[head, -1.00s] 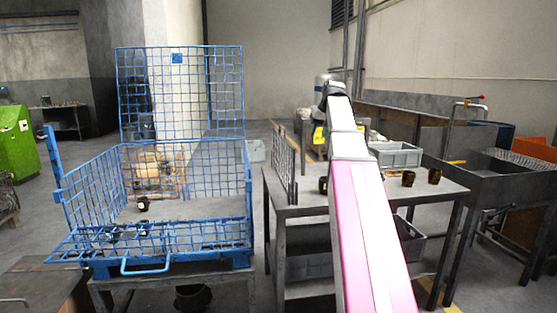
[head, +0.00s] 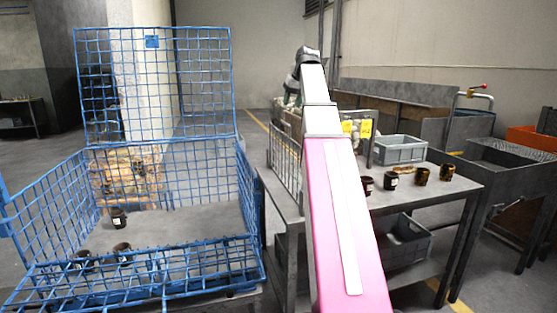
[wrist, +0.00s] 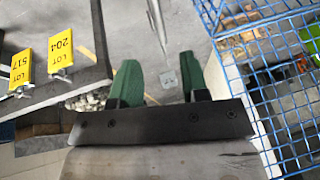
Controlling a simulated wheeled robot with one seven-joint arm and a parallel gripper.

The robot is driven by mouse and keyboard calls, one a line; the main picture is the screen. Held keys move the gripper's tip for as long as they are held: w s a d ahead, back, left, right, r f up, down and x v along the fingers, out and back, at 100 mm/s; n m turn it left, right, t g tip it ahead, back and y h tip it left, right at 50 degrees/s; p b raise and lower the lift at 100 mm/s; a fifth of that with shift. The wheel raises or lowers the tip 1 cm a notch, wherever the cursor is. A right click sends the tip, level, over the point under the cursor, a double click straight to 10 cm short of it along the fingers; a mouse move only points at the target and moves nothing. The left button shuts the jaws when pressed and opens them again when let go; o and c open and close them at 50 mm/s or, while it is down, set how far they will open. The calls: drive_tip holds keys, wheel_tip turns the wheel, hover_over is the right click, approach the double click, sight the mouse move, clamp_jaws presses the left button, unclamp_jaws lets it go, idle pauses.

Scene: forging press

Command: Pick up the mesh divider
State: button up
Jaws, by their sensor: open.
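The mesh divider (head: 286,158) is a grey wire panel standing upright at the left end of the grey work table (head: 420,192). In the head view my wrist is above and beyond the divider, and the fingers are hard to make out. A thin grey bar shows at the top of the wrist view; I cannot tell whether it belongs to the divider.
A blue mesh crate (head: 200,262) with several dark cups stands at the left; its raised back panel is tall. Dark cups, yellow lot tags (wrist: 60,50) and a grey bin (head: 400,149) are on the table. A narrow gap separates crate and table.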

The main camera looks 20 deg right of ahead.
sight(285, 124)
drive_tip(key=x, duration=1)
drive_tip(key=shift+f, duration=0.4)
drive_tip(key=shift+f, duration=0.2)
idle(0.4)
clamp_jaws()
